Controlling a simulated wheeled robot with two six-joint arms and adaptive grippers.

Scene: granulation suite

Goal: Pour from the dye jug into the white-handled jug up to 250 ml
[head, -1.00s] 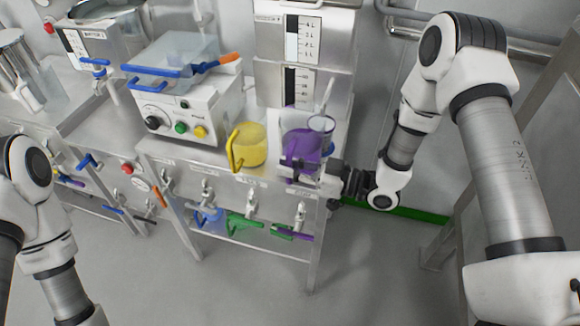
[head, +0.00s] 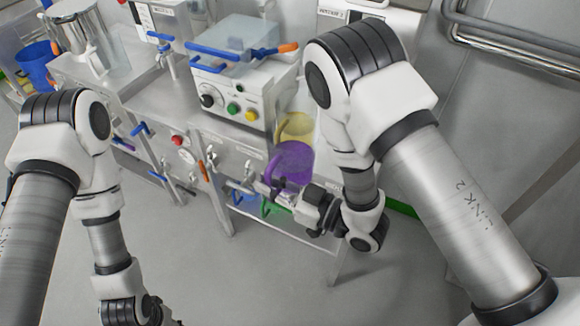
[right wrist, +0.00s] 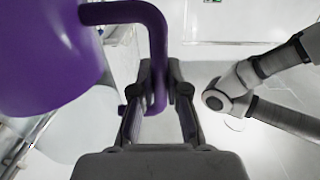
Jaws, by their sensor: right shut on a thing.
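A purple jug (head: 292,160), which fits the dye jug, hangs in front of the bench edge. My right gripper (head: 278,192) is shut on its purple handle. In the right wrist view the jug body (right wrist: 45,50) fills the upper left, and its handle (right wrist: 157,50) runs down between the fingers (right wrist: 158,100). I cannot make out the white-handled jug in either present view; my right arm hides part of the bench. My left gripper (head: 148,308) is at the bottom edge of the head view, partly cut off, away from the jugs; its fingers are unclear.
A yellow jug (head: 296,127) stands on the bench just behind the purple jug. A white machine (head: 240,90) with knobs and a blue-handled tray stands left of it. Taps line the bench front. A blue bucket (head: 36,62) is at far left. The floor in front is clear.

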